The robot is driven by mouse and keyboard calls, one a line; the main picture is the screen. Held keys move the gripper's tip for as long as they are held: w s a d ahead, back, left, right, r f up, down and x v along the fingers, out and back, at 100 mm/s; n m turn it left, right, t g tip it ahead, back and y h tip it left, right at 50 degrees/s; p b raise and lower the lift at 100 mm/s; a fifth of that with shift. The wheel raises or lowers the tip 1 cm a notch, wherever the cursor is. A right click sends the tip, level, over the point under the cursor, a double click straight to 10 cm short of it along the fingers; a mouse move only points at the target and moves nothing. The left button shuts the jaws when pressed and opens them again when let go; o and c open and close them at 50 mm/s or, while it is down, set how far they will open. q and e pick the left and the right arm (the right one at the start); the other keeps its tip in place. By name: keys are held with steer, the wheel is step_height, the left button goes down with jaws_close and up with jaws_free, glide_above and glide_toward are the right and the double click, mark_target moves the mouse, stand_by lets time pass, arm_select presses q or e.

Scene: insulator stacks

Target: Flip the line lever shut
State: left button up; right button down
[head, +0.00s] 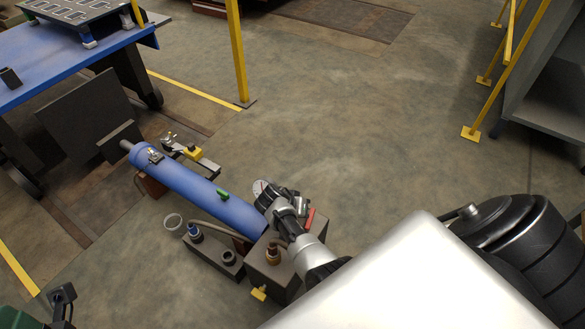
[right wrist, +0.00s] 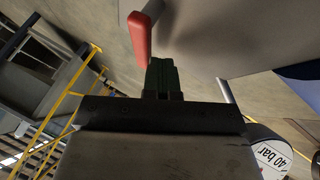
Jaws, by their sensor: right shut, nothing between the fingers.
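A red lever (head: 310,217) sits at the near end of the blue cylinder (head: 190,187), on the dark block (head: 270,268), just right of my right wrist in the head view. In the right wrist view the red lever (right wrist: 140,38) juts in from the top, its rounded end just left of my right gripper's fingertips (right wrist: 162,66). The gripper is shut and empty; I cannot tell whether it touches the lever. In the head view my arm hides part of the block and the lever's base. My left gripper is not in view.
A green handle (head: 222,194) is on the cylinder and a yellow one (head: 258,293) low on the block. A blue table (head: 60,70) stands upper left.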

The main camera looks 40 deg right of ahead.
steer(key=shift+s+d+m+g, duration=0.15)
steer(key=shift+d+m+g, duration=0.2)
steer(key=shift+m, duration=0.25)
steer(key=shift+d, duration=0.1)
steer(key=shift+s+d, duration=0.1)
steer(key=shift+s, duration=0.05)
stand_by(0.4)
